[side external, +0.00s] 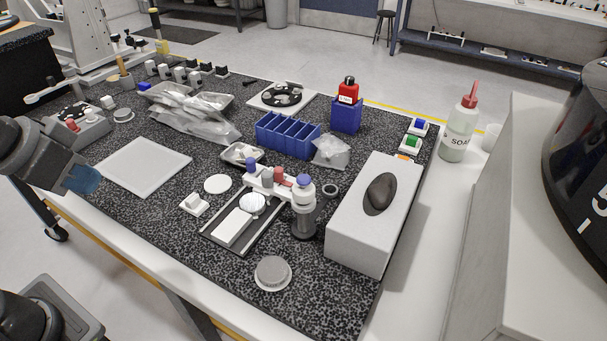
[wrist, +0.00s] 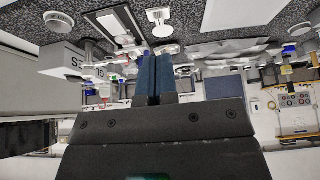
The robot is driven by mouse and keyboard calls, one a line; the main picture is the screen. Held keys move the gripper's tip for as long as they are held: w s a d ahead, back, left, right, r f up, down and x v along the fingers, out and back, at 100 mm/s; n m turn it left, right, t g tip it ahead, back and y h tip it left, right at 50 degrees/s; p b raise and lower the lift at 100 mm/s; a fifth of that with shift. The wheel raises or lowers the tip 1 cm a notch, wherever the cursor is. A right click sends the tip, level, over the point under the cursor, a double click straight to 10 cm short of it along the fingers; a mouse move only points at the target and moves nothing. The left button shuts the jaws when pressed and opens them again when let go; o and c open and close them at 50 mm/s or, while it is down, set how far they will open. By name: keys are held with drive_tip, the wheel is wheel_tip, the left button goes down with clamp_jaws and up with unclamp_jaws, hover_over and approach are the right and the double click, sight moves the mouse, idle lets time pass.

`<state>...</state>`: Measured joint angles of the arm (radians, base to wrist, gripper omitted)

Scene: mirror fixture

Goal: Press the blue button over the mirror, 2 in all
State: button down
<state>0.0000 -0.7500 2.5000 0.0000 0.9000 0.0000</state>
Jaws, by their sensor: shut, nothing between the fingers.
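The mirror fixture (side external: 278,185) stands near the front middle of the speckled mat, with a pale head carrying blue, grey and red knobs on a dark round post. One blue button (side external: 250,163) tops its left end and another blue cap (side external: 304,181) its right end. A pale round disc, possibly the mirror (side external: 252,203), lies below the head on a dark tray. My gripper (side external: 88,181) is at the far left, above the mat's edge and well apart from the fixture. Its blue fingers are together and empty; the wrist view shows them too (wrist: 154,75), partly covering the fixture area.
A white box (side external: 350,240) with a dark oval pad stands right of the fixture. A blue divided bin (side external: 288,138) and plastic bags (side external: 195,115) lie behind. A blue switch (side external: 419,126) and a green one (side external: 410,143) sit far right. A flat white plate (side external: 143,165) lies near my gripper.

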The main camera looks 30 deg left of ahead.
drive_tip(key=shift+r, duration=0.1)
idle(0.7)
wheel_tip(320, 180, up, 7)
drive_tip(key=m+t+h, duration=0.3)
drive_tip(key=m+h, duration=0.1)
drive_tip(key=m, duration=1)
hover_over(304, 181)
drive_tip(key=shift+w, duration=0.1)
drive_tip(key=shift+f, duration=4.5)
drive_tip(key=shift+f, duration=0.15)
drive_tip(key=shift+f, duration=0.25)
